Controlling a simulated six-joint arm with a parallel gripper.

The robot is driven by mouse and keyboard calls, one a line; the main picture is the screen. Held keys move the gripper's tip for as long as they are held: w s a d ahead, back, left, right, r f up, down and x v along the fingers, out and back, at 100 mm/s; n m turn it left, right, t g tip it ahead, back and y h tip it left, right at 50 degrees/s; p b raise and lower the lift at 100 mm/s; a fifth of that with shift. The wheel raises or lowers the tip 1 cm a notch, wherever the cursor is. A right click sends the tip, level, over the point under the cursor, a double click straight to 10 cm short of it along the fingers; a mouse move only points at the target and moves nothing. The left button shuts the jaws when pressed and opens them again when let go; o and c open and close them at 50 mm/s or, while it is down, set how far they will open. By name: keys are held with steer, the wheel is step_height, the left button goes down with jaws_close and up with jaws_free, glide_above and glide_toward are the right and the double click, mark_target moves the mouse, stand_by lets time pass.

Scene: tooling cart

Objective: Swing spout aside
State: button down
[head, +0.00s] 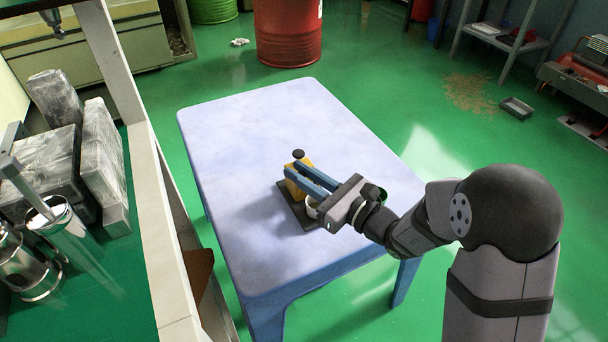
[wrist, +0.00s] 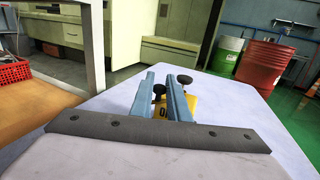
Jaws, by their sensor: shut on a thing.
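A small yellow unit (head: 298,183) stands on a dark base plate (head: 290,206) on the pale table. It also shows in the wrist view (wrist: 194,103), partly behind my fingers, with dark lettering on its face. One round black knob (head: 298,154) rises above it, seen right of my fingers in the wrist view (wrist: 184,79). Another black knob (wrist: 158,90) on a thin stem shows between my fingers. My gripper (head: 294,168) reaches in from the right, its blue fingers closed around a narrow part at the unit. The fingers hide most of that part, and I cannot make out the spout's full shape.
The pale table (head: 235,130) is mostly bare around the unit. A workbench with a green top (head: 105,270), wrapped blocks (head: 105,150) and a metal cylinder (head: 65,232) stands at the left. A red drum (head: 287,35) stands behind the table. Green floor surrounds it.

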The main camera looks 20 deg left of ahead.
steer(key=shift+s+a+f+m+t+h+b, duration=0.1)
steer(key=shift+a+m+t+h+b, duration=0.25)
steer(key=shift+m+t+h+b, duration=0.55)
steer(key=shift+m+t, duration=0.4)
steer(key=shift+t, duration=0.4)
steer(key=shift+a, duration=0.1)
steer(key=c, duration=1.7)
jaws_free()
steer(key=shift+c, duration=0.2)
